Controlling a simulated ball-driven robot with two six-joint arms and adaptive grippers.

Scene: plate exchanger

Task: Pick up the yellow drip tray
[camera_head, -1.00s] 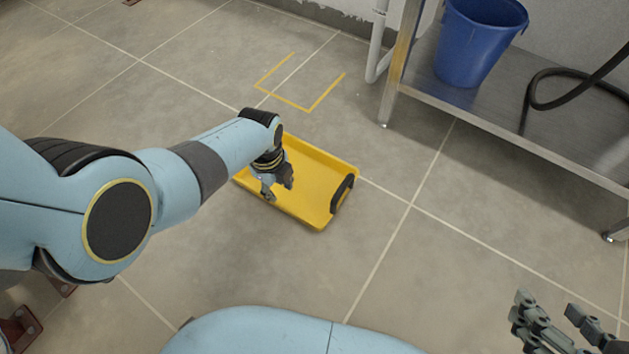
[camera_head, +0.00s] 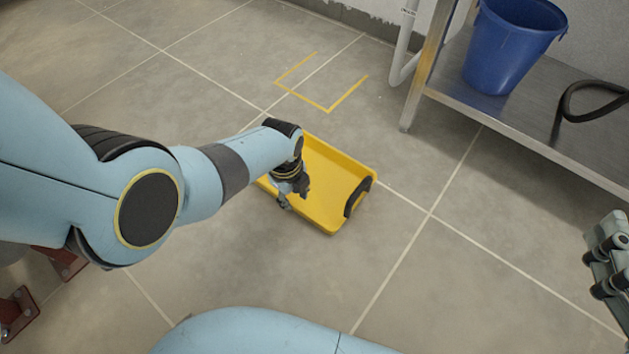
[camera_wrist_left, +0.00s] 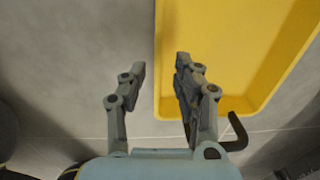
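The yellow drip tray (camera_head: 325,180) lies on the tiled floor in the middle of the head view. It has low walls and a black handle (camera_head: 357,197) at its right end. My left gripper (camera_head: 294,199) is at the tray's near-left side. In the left wrist view the left gripper (camera_wrist_left: 160,66) is open, with one finger over the floor and one over the tray (camera_wrist_left: 225,50), the tray's edge showing between them. Contact with the tray cannot be told. My right gripper (camera_head: 608,262) is partly cut off at the right edge, away from the tray.
A yellow tape outline (camera_head: 328,109) marks the floor behind the tray. A metal shelf (camera_head: 480,105) at the back right carries a blue bucket (camera_head: 508,45) and a black hose (camera_head: 570,100). Red metal feet (camera_head: 18,310) stand at lower left. The floor right of the tray is clear.

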